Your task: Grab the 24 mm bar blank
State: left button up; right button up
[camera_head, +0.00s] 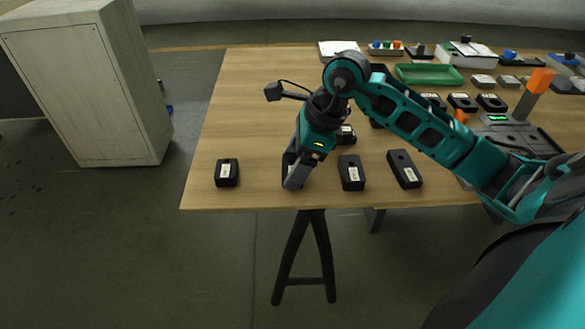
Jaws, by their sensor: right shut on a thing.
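My right gripper (293,181) comes in from the right and points down near the front edge of the wooden table. It is shut on a dark block, which the fingers mostly hide. Similar black blocks with white labels stand in the same front row: one to the left (227,173), one just right (351,173) and a longer one further right (404,169). The labels are too small to read, so I cannot tell which is the 24 mm bar blank. I cannot tell whether the held block is off the table. My left gripper is not in view.
Another black block (346,135) stands behind the gripper. A green tray (428,75) and more labelled blocks (462,102) are further back. A grey device with an orange-topped post (534,92) stands at the right. The table's left part (240,110) is clear.

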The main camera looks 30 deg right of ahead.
jog(key=c, duration=0.7)
jog(key=shift+c, duration=0.4)
jog(key=shift+r, duration=0.2)
